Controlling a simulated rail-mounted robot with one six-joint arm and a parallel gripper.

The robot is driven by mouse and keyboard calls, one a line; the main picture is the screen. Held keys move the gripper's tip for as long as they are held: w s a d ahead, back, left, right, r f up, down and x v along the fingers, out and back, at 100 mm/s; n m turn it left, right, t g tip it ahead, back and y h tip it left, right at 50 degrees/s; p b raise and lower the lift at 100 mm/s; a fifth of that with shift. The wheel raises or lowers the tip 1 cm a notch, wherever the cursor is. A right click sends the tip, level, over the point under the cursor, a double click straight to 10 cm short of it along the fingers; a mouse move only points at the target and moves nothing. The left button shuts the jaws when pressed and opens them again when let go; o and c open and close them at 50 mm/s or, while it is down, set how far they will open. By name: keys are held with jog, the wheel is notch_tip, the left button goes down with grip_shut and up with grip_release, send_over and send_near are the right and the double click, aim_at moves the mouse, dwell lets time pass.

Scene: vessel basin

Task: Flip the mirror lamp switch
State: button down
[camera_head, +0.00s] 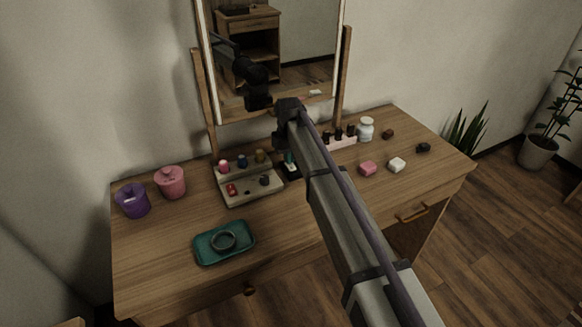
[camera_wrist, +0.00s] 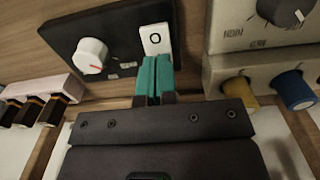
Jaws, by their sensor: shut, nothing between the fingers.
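The lamp switch is a white rocker (camera_wrist: 155,38) marked with a black circle, set in a black panel (camera_wrist: 84,32) beside a white knob (camera_wrist: 92,55) with a red mark. The panel also shows in the head view (camera_head: 293,173), partly hidden by my gripper. My gripper (camera_wrist: 155,60) is shut and empty, its teal fingertips together. In the wrist view they overlap the near end of the rocker; I cannot tell whether they touch it. In the head view my gripper (camera_head: 289,158) points down at the panel. The mirror (camera_head: 275,50) stands behind, in a wooden frame.
A beige control box (camera_head: 250,186) with knobs and coloured buttons stands close left of the panel. A pink rack (camera_head: 340,139) with dark bottles and a white jar (camera_head: 366,129) are on the right. A teal tray (camera_head: 224,243) holds a ring. The front middle of the desk is bare.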

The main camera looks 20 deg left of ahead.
jog(key=shift+f+b, duration=0.35)
jog(key=shift+f, duration=0.05)
jog(key=shift+r, duration=0.1)
notch_tip(320, 180, up, 7)
jog(key=p, duration=0.7)
